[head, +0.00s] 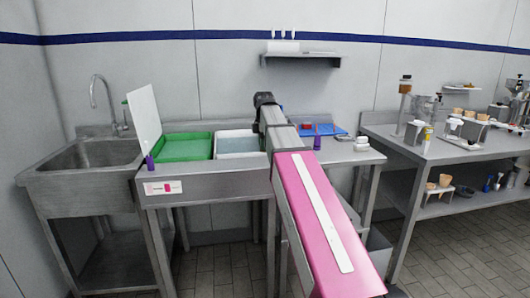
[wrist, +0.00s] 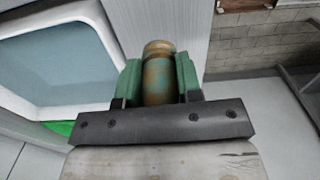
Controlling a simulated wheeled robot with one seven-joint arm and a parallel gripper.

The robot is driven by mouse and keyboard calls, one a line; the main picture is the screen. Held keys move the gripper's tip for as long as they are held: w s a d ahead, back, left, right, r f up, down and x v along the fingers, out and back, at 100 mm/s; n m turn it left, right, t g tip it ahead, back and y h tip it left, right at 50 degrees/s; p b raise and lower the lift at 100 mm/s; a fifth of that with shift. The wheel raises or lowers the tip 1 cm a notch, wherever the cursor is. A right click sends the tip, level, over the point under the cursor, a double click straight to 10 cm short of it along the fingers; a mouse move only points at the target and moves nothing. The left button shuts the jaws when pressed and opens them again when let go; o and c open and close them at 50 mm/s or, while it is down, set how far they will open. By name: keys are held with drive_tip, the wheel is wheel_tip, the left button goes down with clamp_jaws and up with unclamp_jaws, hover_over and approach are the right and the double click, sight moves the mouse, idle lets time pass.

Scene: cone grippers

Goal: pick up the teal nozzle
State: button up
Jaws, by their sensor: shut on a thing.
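The teal nozzle, a rounded piece with brown and teal patches (wrist: 157,62), stands between the two green fingers of my gripper (wrist: 158,78) in the wrist view. The fingers press on it from both sides. Its lower part is hidden behind the dark gripper bar. In the head view my pink and grey arm reaches over the steel counter, and my gripper and the nozzle are hidden behind it.
A green tray (head: 185,147) and a pale basin (head: 238,144) sit in the counter left of my arm. Purple items (head: 150,162) (head: 317,141) stand near its front. A blue tray (head: 329,130) lies right. The sink (head: 90,157) is far left.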

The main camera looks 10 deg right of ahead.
drive_tip(key=s+a+r, duration=0.4)
drive_tip(key=a+r, duration=0.2)
drive_tip(key=a, duration=0.4)
drive_tip(key=shift+s+a+r, duration=0.15)
drive_tip(key=shift+s+r, duration=0.05)
drive_tip(key=shift+s, duration=0.1)
